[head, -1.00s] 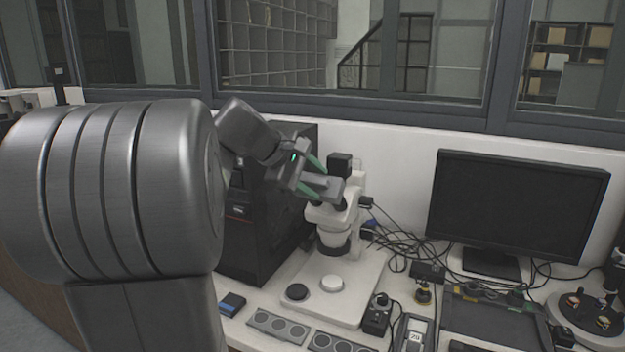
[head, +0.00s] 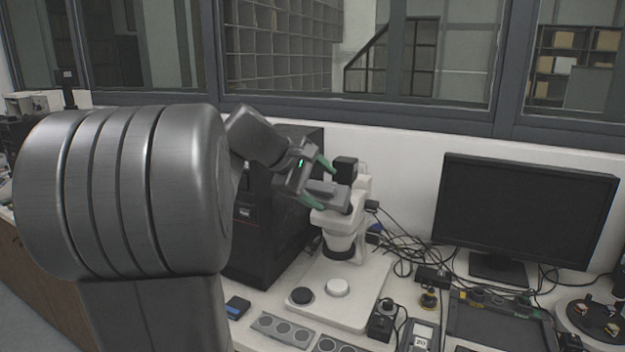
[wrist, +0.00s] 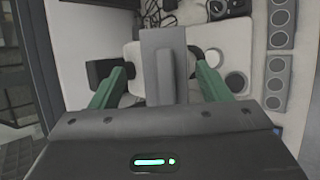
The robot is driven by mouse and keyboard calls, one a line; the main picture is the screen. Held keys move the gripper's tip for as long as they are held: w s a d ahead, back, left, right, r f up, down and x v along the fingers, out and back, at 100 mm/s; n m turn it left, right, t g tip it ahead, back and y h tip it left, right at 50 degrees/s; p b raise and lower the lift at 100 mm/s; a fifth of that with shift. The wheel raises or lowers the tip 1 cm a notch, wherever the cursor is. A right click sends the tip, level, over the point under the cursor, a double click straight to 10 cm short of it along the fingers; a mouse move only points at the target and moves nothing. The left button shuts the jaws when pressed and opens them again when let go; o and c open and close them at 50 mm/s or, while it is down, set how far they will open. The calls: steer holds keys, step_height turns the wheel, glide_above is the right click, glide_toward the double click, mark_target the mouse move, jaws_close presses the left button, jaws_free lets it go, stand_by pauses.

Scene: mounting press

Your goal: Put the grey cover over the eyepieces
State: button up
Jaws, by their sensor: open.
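The grey cover (head: 326,192) lies at the top of the white stereo microscope (head: 342,219), over the eyepiece area. In the wrist view the green fingers of my gripper (wrist: 162,80) stand one on each side, with a visible gap to the cover. The eyepieces are mostly hidden under the cover, so I cannot tell how fully it sits on them.
A black computer tower (head: 270,225) stands close behind and left of my gripper. A monitor (head: 525,212) is on the right, with loose cables (head: 405,250) before it. A black disc (head: 301,296) and a white disc (head: 337,287) lie on the microscope base.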

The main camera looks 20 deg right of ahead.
steer(key=v, duration=1.3)
steer(key=shift+a+r, duration=0.2)
steer(key=shift+a, duration=0.1)
steer(key=shift+d+f, duration=0.1)
steer(key=x, duration=1.3)
steer(key=shift+d+f, duration=0.15)
steer(key=shift+d, duration=0.15)
steer(key=shift+s+a+r, duration=0.2)
steer(key=shift+a+r, duration=0.05)
steer(key=shift+w+f, duration=0.1)
steer(key=shift+w, duration=0.05)
